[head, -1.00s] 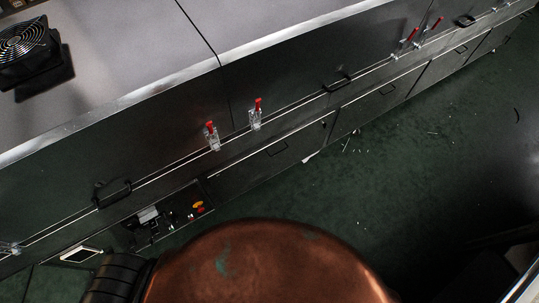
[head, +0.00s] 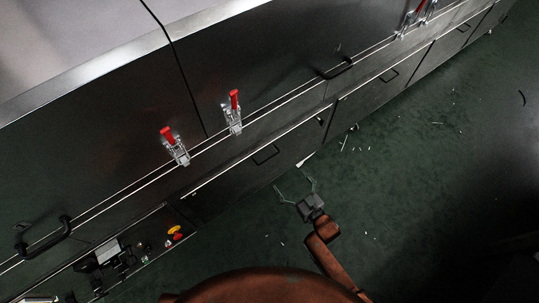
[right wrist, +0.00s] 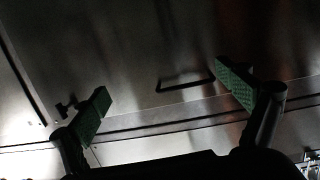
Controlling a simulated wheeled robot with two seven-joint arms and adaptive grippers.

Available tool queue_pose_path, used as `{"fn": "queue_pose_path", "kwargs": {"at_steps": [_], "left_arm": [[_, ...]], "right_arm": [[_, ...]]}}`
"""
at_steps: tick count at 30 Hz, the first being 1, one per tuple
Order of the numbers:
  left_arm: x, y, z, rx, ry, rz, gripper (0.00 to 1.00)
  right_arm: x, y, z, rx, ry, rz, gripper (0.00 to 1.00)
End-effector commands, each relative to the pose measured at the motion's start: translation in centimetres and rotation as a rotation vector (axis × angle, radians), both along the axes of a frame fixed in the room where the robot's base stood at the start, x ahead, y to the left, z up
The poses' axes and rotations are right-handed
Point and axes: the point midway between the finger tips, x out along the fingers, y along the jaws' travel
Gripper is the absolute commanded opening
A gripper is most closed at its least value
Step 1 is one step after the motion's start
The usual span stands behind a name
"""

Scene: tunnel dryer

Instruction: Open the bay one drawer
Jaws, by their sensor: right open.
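A dark drawer front (head: 235,172) with a black bar handle (head: 266,154) sits low in the dryer's side in the head view; I cannot read a label naming it as bay one. It looks shut. My right gripper (head: 295,184) is open and empty, apart from the panel, below and right of the handle. In the right wrist view a black handle (right wrist: 185,82) shows between the two green-padded fingers (right wrist: 164,84), beyond their tips and nearer the right finger. My left gripper is not in view.
Two red-handled toggle clamps (head: 174,146) (head: 233,112) stand on the rail above. A control panel (head: 128,255) with a yellow and red button is at lower left. Another handle (head: 382,76) is farther right. The green floor (head: 420,180) has scattered white scraps.

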Motion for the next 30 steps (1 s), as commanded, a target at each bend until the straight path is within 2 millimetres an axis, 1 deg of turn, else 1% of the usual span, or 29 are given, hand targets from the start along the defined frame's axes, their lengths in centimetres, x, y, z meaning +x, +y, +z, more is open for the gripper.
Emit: {"fn": "queue_pose_path", "kwargs": {"at_steps": [1, 3, 6, 8, 14, 16, 20, 24, 30], "left_arm": [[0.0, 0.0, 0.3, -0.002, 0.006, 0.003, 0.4], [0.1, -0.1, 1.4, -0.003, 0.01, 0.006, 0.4], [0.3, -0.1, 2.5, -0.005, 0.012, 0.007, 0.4], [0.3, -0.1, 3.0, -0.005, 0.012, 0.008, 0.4], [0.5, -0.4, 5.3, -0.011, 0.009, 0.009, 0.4], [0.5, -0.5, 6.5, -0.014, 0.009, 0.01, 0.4], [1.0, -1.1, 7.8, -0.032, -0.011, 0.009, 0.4], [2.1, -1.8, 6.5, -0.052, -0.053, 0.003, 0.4], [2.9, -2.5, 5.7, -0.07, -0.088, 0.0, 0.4]], "right_arm": [[0.6, 1.2, 0.5, 0.023, -0.034, 0.025, 0.94], [1.2, 2.5, 2.4, 0.049, -0.077, 0.049, 0.94], [1.7, 3.6, 4.1, 0.072, -0.11, 0.07, 0.94], [1.9, 4.0, 4.6, 0.078, -0.12, 0.075, 0.94], [3.4, 5.1, 4.8, 0.081, -0.124, 0.077, 0.94], [4.1, 5.6, 4.6, 0.08, -0.122, 0.076, 0.94], [6.0, 7.0, 4.4, 0.079, -0.121, 0.076, 0.94], [7.2, 7.8, 4.6, 0.079, -0.121, 0.076, 0.94], [8.0, 8.4, 4.7, 0.077, -0.121, 0.075, 0.94]]}}
